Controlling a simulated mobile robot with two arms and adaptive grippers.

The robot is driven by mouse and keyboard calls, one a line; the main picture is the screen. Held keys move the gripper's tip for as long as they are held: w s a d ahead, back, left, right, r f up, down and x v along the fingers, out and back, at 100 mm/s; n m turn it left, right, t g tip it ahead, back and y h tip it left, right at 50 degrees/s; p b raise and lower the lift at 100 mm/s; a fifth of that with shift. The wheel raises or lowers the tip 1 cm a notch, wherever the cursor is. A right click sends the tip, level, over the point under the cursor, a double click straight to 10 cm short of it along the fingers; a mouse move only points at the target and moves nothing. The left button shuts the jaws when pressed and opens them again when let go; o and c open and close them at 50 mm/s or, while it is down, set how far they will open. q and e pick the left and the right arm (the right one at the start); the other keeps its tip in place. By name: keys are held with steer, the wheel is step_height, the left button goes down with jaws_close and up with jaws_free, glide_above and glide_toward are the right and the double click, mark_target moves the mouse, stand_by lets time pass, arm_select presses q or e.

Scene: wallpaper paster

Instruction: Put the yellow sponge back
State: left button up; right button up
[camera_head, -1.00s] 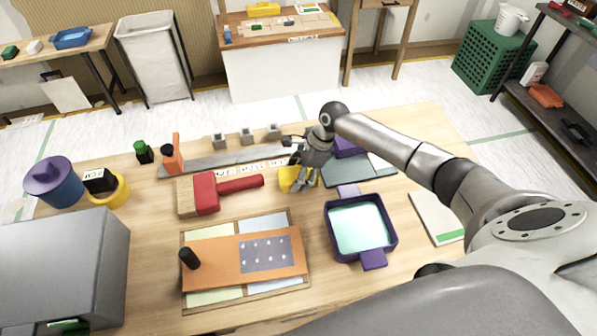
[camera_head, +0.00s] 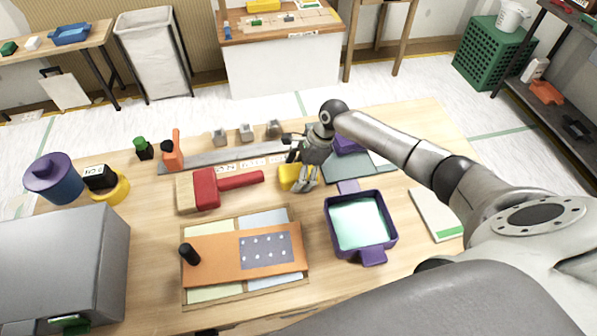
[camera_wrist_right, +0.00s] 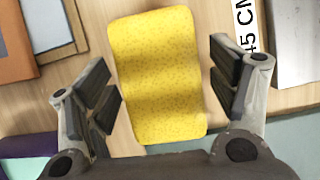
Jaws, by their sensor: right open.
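The yellow sponge (camera_head: 289,177) lies on the wooden table, to the right of the red-handled brush and partly hidden by my right gripper (camera_head: 308,185). In the right wrist view the sponge (camera_wrist_right: 158,75) lies between the two spread fingers of my right gripper (camera_wrist_right: 167,97), with a gap on each side. The gripper is open, just above or around the sponge; its exact height is hard to tell. My left gripper is not in view.
A purple tray of pale liquid (camera_head: 359,222) stands close in front of the right gripper. The red brush (camera_head: 207,188) lies to the left. An orange board (camera_head: 215,255) lies nearer, and a long metal ruler (camera_head: 205,161) with small metal blocks lies behind.

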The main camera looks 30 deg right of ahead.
steer(key=shift+f+b, duration=0.15)
steer(key=shift+b, duration=0.2)
steer(key=v, duration=0.3)
steer(key=b+v, duration=0.1)
steer(key=v, duration=0.7)
steer(key=shift+s+d, duration=0.15)
steer(key=shift+d, duration=0.25)
